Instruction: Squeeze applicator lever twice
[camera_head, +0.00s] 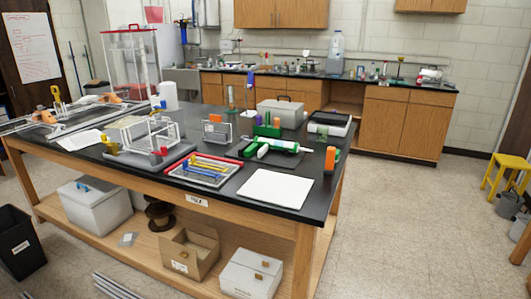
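A green and white tube-shaped tool (272,146), possibly the applicator, lies on a dark mat near the right part of the black-topped bench (325,190). Its lever is too small to make out. Neither of my grippers shows in this view, and nothing is touching the tool.
A white sheet or board (275,188) lies at the bench's front right, beside a red-edged tray (205,170) of tools. Wire racks (165,131) and an extrusion frame (75,118) stand to the left.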

